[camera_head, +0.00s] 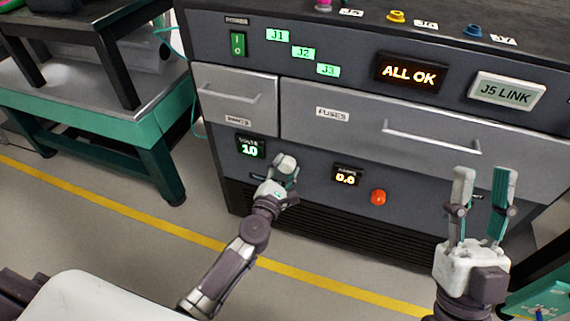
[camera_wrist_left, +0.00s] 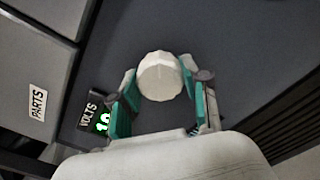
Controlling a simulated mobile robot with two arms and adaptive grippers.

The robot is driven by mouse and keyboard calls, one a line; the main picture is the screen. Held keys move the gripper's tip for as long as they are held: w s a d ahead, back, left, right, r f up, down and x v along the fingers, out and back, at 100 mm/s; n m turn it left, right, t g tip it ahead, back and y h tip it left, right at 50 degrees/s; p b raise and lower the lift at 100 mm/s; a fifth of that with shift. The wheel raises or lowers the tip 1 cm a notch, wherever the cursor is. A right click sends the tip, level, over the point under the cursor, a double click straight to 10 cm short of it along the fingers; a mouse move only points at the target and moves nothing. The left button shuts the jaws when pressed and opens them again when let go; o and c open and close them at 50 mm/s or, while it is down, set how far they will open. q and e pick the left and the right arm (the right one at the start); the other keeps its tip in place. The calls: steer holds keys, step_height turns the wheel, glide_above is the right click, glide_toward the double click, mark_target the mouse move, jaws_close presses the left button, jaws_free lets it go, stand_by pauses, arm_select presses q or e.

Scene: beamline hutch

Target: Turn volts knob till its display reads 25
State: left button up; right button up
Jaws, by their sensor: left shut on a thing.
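The volts display (camera_head: 251,147) reads 10 in green on the lower front panel. It also shows in the left wrist view (camera_wrist_left: 97,117), partly hidden by my gripper. The volts knob (camera_wrist_left: 160,76) is a white, ridged round knob. My left gripper (camera_wrist_left: 158,84) is shut on it, with one teal finger pad on each side. In the head view my left gripper (camera_head: 284,170) is at the panel just right of the volts display, and it mostly hides the knob. My right gripper (camera_head: 482,190) is open and empty, pointing up in front of the cabinet's right part.
An amps display (camera_head: 346,178) reads 0.0, with an orange-red knob (camera_head: 378,197) beside it. Drawers with protruding handles (camera_head: 430,136) sit above. An ALL OK sign (camera_head: 409,73) is lit. A green-framed bench (camera_head: 90,110) stands at left. Floor in front is clear.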

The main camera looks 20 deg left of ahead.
arm_select(q)
steer(key=m+p, duration=0.2)
steer(key=m, duration=0.2)
steer(key=shift+r+m, duration=0.1)
steer(key=shift+m, duration=0.2)
steer(key=m+p, duration=0.2)
steer(key=m, duration=0.2)
steer(key=shift+d+m, duration=0.1)
steer(key=shift+m, duration=0.7)
arm_select(e)
steer(key=w+f+g+h, duration=0.2)
steer(key=f+g, duration=0.4)
steer(key=f, duration=0.2)
steer(key=w+d+f+g+h, duration=0.1)
steer(key=w+f+g+h, duration=0.1)
steer(key=f+g, duration=0.4)
steer(key=shift+w+f, duration=0.8)
steer(key=shift+f, duration=0.45)
arm_select(q)
steer(key=o, duration=1.1)
steer(key=shift+o, duration=0.2)
